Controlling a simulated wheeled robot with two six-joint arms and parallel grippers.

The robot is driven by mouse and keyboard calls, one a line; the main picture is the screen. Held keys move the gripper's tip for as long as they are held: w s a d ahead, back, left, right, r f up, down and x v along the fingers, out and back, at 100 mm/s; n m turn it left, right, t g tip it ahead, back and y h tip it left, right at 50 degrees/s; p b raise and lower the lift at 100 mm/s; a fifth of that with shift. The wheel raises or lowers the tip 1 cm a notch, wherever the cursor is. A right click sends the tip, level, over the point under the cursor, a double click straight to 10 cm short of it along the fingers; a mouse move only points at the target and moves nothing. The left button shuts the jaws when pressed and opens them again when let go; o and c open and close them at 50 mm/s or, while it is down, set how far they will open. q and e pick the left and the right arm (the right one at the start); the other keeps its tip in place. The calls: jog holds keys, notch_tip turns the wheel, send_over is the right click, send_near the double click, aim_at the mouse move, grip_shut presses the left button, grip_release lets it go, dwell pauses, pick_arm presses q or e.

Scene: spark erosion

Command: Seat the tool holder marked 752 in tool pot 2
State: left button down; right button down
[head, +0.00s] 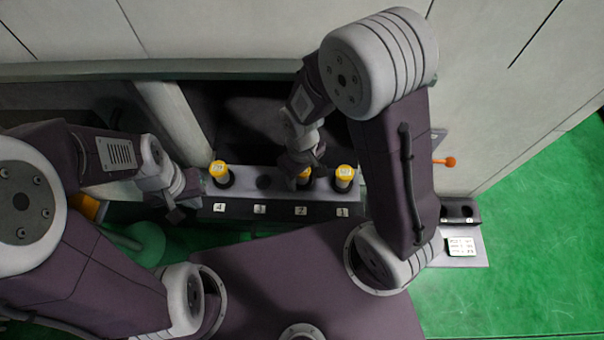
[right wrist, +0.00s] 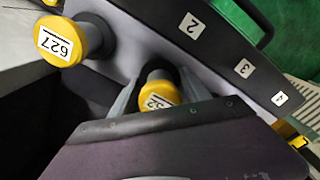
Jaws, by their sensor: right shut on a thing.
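The rack (head: 290,213) has a row of pots with number plates 4, 3, 2, 1 from left to right in the head view. My right gripper (head: 302,170) is shut on a yellow-topped tool holder (head: 304,177) at pot 2. In the right wrist view this tool holder (right wrist: 160,94) sits between the fingers, upright in line with plate 2 (right wrist: 192,26). Its label is partly covered; the digits showing look like 52. Its lower end is hidden, so its depth in the pot cannot be told. My left gripper (head: 180,207) is beside the rack's left end; its fingers are unclear.
A yellow-topped holder marked 627 (right wrist: 62,42) stands in pot 1, close to my right gripper. Another yellow-topped holder (head: 219,173) stands in pot 4. Pot 3 (head: 264,182) looks empty. A small dark fixture (head: 460,212) with a label card (head: 461,246) is at the right.

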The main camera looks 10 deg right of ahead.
pick_arm(q)
jog(key=shift+s, duration=0.2)
pick_arm(e)
jog(key=shift+s+r, duration=0.1)
jog(key=shift+s, duration=0.1)
pick_arm(q)
jog(key=shift+w+f, duration=0.15)
pick_arm(e)
jog(key=shift+w+f, duration=0.15)
jog(key=shift+f, duration=0.15)
pick_arm(q)
jog(key=shift+f+b, duration=0.1)
jog(key=shift+b, duration=0.2)
pick_arm(e)
jog(key=shift+f, duration=0.1)
jog(key=shift+c, duration=2.2)
grip_release()
